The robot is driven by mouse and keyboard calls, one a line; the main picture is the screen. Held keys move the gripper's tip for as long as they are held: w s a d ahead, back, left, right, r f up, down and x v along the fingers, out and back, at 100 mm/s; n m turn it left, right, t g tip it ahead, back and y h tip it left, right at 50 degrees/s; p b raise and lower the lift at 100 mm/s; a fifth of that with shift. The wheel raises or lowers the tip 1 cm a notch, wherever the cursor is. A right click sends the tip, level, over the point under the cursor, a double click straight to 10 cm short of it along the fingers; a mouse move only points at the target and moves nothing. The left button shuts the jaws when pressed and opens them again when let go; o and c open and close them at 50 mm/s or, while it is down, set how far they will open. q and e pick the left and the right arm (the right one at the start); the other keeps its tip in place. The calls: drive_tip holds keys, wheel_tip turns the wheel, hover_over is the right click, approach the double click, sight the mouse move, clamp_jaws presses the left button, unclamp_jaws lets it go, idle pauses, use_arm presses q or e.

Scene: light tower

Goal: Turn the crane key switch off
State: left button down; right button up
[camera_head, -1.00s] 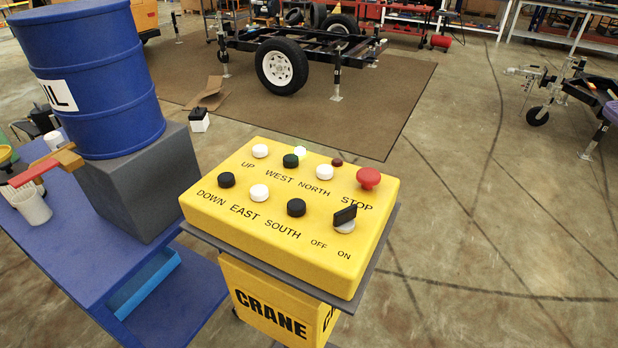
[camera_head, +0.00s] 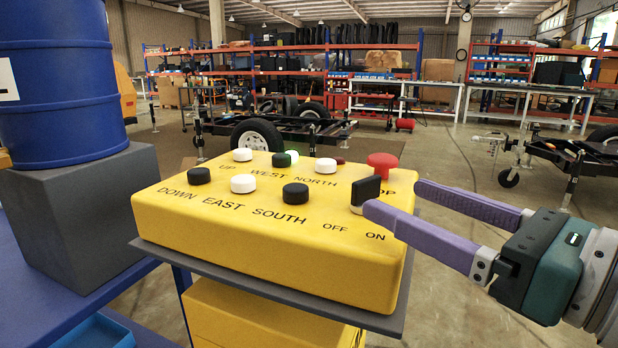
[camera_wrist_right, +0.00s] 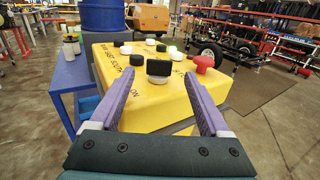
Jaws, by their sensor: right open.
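The yellow crane control box (camera_head: 270,250) stands in the middle of the head view. Its black key switch (camera_head: 366,192) is at the near right corner, above the OFF and ON labels, with its handle pointing toward the ON side. My right gripper (camera_head: 390,202) comes in from the right with purple fingers. It is open, one finger at the near side of the switch and the other beyond the box's right edge. In the right wrist view the switch (camera_wrist_right: 159,68) shows ahead between the open fingers, apart from both. My left gripper is not in view.
A red stop button (camera_head: 382,165) sits just behind the switch. Black and white push buttons (camera_head: 243,183) cover the rest of the top. A blue oil drum (camera_head: 60,90) stands on a grey block (camera_head: 80,215) at left.

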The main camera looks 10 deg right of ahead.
sight(370, 186)
drive_tip(key=x, duration=0.6)
drive_tip(key=shift+w+a, duration=0.1)
drive_tip(key=shift+w, duration=0.05)
drive_tip(key=shift+c, duration=0.2)
clamp_jaws()
